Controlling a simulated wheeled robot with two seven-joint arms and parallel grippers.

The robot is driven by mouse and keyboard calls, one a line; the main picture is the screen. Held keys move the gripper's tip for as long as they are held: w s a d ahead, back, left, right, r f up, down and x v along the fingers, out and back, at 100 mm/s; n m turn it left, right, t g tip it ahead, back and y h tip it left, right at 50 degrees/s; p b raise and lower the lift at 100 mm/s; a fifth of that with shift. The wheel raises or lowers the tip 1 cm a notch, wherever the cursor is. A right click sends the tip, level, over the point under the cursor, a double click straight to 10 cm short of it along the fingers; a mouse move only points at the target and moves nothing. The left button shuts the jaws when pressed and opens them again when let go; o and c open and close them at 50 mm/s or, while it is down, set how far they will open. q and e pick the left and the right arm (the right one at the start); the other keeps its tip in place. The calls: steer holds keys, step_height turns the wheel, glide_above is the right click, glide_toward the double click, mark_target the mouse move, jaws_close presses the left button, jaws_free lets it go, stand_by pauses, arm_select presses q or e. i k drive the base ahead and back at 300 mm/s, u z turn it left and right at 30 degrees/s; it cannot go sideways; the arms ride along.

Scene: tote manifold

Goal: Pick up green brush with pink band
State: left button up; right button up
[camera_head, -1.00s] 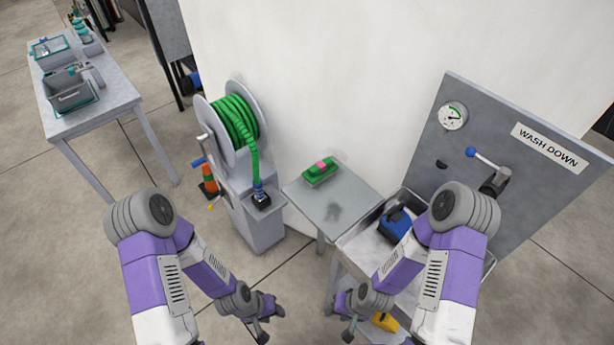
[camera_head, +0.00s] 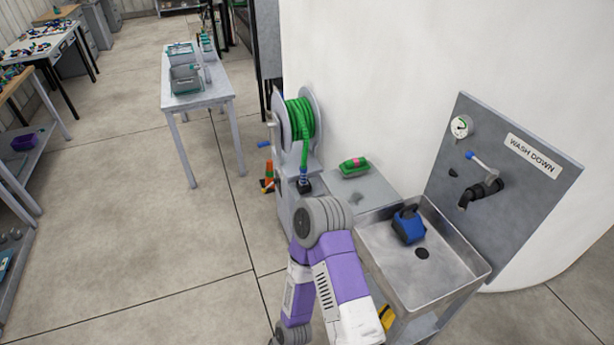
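The green brush with a pink band (camera_head: 354,166) lies on the small grey side table (camera_head: 372,190), between the hose reel and the sink. The pink band shows on top of it. Nothing touches the brush, and it is fully in view. One of my arms comes up from the bottom edge in front of the reel stand, and its hand is cut off below the frame. My other arm is out of view. Neither gripper's fingers can be seen.
A steel sink (camera_head: 400,285) holding a blue object (camera_head: 408,226) stands right of the side table, below a tap on a grey wash down panel (camera_head: 540,200). Open floor lies at left.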

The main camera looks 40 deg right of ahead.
mark_target(356, 166)
steer(key=u, duration=0.15)
steer(key=i, duration=1.05)
steer(key=z, duration=1.1)
steer(key=i, duration=1.1)
steer(key=z, duration=1.15)
